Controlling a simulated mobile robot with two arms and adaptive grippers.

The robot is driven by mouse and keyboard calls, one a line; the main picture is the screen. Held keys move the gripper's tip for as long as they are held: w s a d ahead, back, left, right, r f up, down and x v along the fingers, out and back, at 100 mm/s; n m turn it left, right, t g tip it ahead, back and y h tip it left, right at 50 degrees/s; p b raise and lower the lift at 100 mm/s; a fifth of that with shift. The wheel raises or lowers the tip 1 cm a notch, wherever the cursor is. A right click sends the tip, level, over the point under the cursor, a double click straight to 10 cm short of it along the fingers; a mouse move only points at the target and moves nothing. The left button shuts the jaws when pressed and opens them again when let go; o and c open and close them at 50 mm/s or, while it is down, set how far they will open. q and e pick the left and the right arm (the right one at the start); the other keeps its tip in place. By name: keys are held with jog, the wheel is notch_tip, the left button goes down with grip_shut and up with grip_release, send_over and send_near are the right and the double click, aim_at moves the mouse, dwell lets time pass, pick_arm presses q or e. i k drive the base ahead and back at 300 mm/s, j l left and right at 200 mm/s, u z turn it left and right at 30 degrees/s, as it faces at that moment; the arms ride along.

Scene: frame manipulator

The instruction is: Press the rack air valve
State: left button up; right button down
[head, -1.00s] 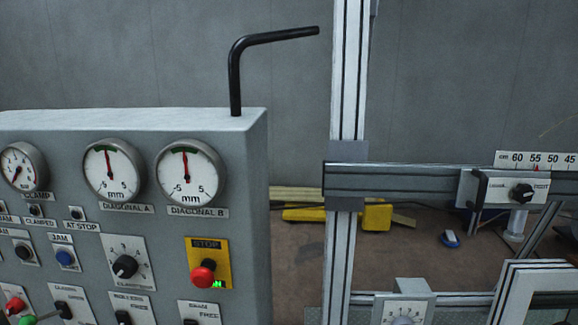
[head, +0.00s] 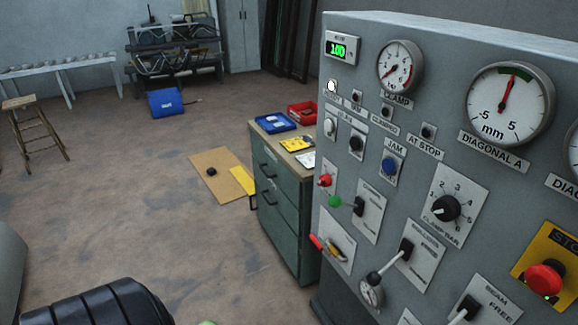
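I cannot pick out the rack air valve for sure. A dark rack (head: 175,50) with bars and hoses stands against the back wall, too small to show any valve clearly. On the right, the grey control panel (head: 440,100) carries a clamp gauge (head: 400,67), a red knob (head: 325,180), a green knob (head: 335,201), a red-handled lever (head: 316,242), a blue button (head: 390,166) and a red stop button (head: 545,279). Neither of my grippers can be made out.
A green drawer cabinet (head: 283,215) with blue and red trays stands left of the panel. A blue box (head: 166,102) lies before the rack, a wooden stool (head: 30,125) at far left.

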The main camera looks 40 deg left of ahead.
aim_at(320, 247)
jog(key=i+j+u, duration=0.3)
jog(key=j+u, duration=0.15)
jog(key=i+j+u, duration=0.45)
jog(key=k+l+z, duration=0.1)
jog(key=z, duration=0.7)
